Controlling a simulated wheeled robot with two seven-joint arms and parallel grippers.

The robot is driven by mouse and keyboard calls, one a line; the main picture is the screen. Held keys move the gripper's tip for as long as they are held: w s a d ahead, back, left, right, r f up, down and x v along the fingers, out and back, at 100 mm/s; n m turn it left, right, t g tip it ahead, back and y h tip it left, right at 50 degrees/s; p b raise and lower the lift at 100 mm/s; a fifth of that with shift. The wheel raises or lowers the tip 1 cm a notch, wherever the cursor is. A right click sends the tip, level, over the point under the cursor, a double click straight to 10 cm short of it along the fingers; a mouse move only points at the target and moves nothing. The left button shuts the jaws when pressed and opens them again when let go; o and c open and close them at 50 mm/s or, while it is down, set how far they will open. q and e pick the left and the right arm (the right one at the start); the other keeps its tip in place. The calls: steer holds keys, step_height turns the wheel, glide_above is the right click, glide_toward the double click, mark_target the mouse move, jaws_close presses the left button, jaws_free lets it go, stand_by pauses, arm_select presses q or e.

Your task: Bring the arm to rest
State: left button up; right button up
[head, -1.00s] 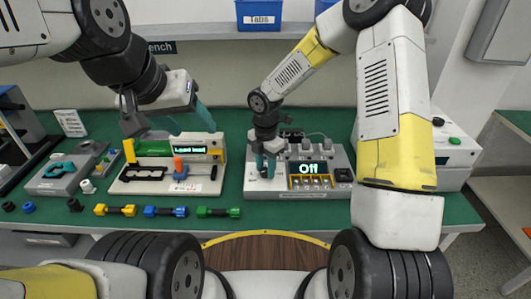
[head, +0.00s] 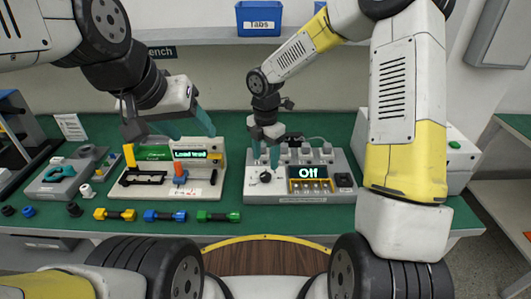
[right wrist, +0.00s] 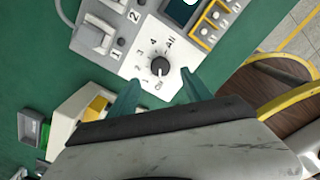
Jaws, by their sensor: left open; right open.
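My right gripper (head: 264,158) is open above the left part of a grey control box (head: 310,197) whose screen reads "Off". A black rotary knob (right wrist: 160,67) shows between and beyond its fingertips in the right wrist view, apart from them; the dial is marked with numbers, "All" and an off position. The knob also shows in the head view (head: 265,177). My left gripper (head: 188,126) is open and empty above a beige test fixture (head: 206,190) with a green screen reading "Load test".
Yellow (head: 114,214), blue (head: 165,215) and green (head: 218,216) dumbbell-shaped parts lie along the green bench's front edge. A grey tool block (head: 62,182) stands at left, a white box (head: 460,155) at right. A blue bin (head: 258,18) sits on the shelf above.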

steer(key=shift+r, duration=0.7)
steer(key=shift+r, duration=0.1)
steer(key=s+d+r+m+t+y, duration=0.1)
steer(key=s+d+r+m+t, duration=0.2)
steer(key=s+d+r+m, duration=0.4)
steer(key=s+d+r+m+t+y, duration=0.1)
steer(key=s+d+r+m+t, duration=0.2)
steer(key=s+d+r+m, duration=0.4)
steer(key=shift+s+r+m, duration=3.15)
steer(key=shift+r+m, duration=0.35)
steer(key=shift+m, duration=2.8)
